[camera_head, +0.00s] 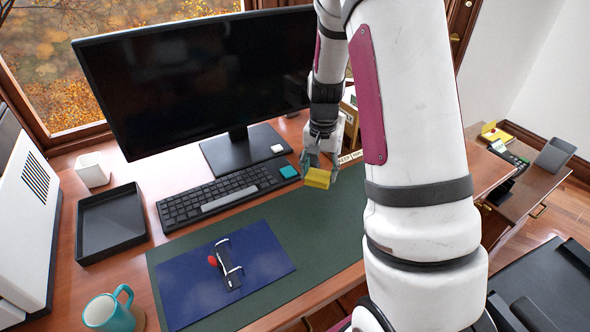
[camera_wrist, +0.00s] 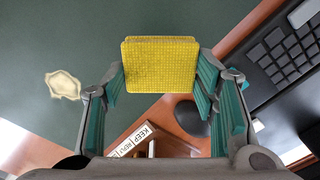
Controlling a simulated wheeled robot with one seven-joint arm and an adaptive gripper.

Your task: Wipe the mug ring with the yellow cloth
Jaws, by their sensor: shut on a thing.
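The yellow cloth (camera_head: 317,178) is a folded pad between the fingers of my gripper (camera_head: 321,163), held over the far right part of the green desk mat (camera_head: 310,222). In the wrist view the cloth (camera_wrist: 160,62) sits squarely between both fingers, which are shut on it. The mug ring (camera_wrist: 63,84) is a pale, cream-coloured irregular stain on the green mat, left of the gripper and apart from the cloth. In the head view I cannot see the ring; my arm covers part of the mat. I cannot tell whether the cloth touches the mat.
A "KEEP" sign (camera_head: 350,157) stands close by. A teal mug (camera_head: 108,311), black tray (camera_head: 110,224) and blue folder (camera_head: 255,250) are farther left.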

